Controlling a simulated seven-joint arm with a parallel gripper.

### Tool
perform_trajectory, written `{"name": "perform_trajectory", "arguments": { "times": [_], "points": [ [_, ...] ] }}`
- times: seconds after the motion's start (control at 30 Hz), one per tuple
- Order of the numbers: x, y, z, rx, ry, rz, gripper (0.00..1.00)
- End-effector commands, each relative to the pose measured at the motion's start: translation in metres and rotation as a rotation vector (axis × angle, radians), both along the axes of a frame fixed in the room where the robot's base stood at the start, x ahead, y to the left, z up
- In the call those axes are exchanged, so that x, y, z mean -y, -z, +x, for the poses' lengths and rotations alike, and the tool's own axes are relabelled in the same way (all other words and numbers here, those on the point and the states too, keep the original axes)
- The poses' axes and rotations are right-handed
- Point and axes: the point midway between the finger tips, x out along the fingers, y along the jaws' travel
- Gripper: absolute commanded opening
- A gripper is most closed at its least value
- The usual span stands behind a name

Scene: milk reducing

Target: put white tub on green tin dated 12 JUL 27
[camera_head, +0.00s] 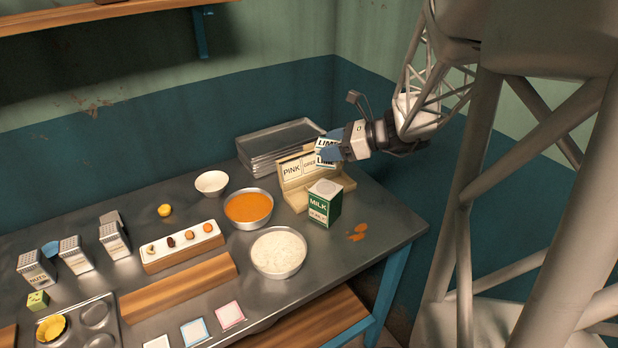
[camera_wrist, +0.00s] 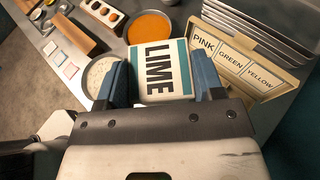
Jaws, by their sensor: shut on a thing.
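My gripper (camera_head: 331,151) is shut on a white tub (camera_head: 325,142) with teal bands and the word LIME. In the wrist view the tub (camera_wrist: 163,64) sits between both blue fingers (camera_wrist: 160,82). In the head view the tub is held up at the right end of the wooden rack, above and apart from the green tin. The green tin (camera_head: 325,207), marked MILK with a small date line, stands upright in front of the rack. Its date is too small to read surely. I cannot make out the tin in the wrist view.
The wooden rack (camera_head: 293,197), labelled PINK, GREEN and YELLOW in the wrist view (camera_wrist: 241,62), stands behind the tin. Stacked metal trays (camera_head: 275,139) are at the back. An orange-filled bowl (camera_head: 249,207) and a white-filled bowl (camera_head: 278,252) stand left of the tin. Orange spills (camera_head: 357,232) lie to its right.

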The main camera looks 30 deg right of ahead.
Motion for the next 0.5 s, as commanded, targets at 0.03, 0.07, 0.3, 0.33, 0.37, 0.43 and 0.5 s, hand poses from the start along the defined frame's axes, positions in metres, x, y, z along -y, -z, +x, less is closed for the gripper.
{"name": "perform_trajectory", "arguments": {
  "times": [0.03,0.07,0.3,0.33,0.37,0.43,0.5],
  "points": [
    [0.0,0.0,0.0,0.0,0.0,0.0,0.35],
    [0.0,0.0,0.0,0.0,0.0,0.0,0.35],
    [0.0,0.001,0.0,0.0,0.0,0.0,0.35],
    [0.0,0.002,0.0,0.0,-0.001,0.0,0.35],
    [0.0,0.004,0.0,0.0,-0.001,0.0,0.35],
    [0.0,0.009,0.0,0.0,-0.001,0.0,0.35],
    [0.0,0.017,0.0,-0.002,0.0,0.002,0.35]
  ]
}}
